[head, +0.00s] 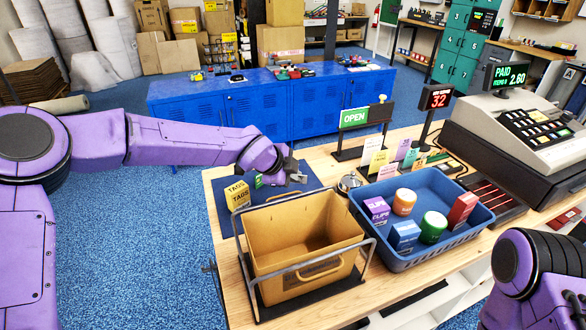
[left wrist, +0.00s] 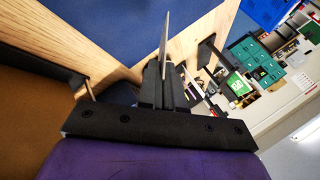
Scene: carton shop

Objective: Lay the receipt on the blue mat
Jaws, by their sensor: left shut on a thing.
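My left gripper (head: 291,177) is over the blue mat (head: 222,218) on the wooden counter. In the left wrist view, the gripper (left wrist: 165,75) is shut on a thin, pale sheet, the receipt (left wrist: 166,38), seen nearly edge-on and standing out from the fingers. The blue mat (left wrist: 125,22) shows beyond it. In the head view the receipt is too small and covered by the fingers to make out clearly. My right gripper is out of view; only part of the right arm shows at lower right.
A yellow tags box (head: 238,195) stands at the mat's left. A tan carton (head: 300,235) in a black wire frame is in front. A blue tray (head: 430,181) with several small goods is to the right, beside a bell (head: 349,183). An open sign (head: 354,117) stands behind.

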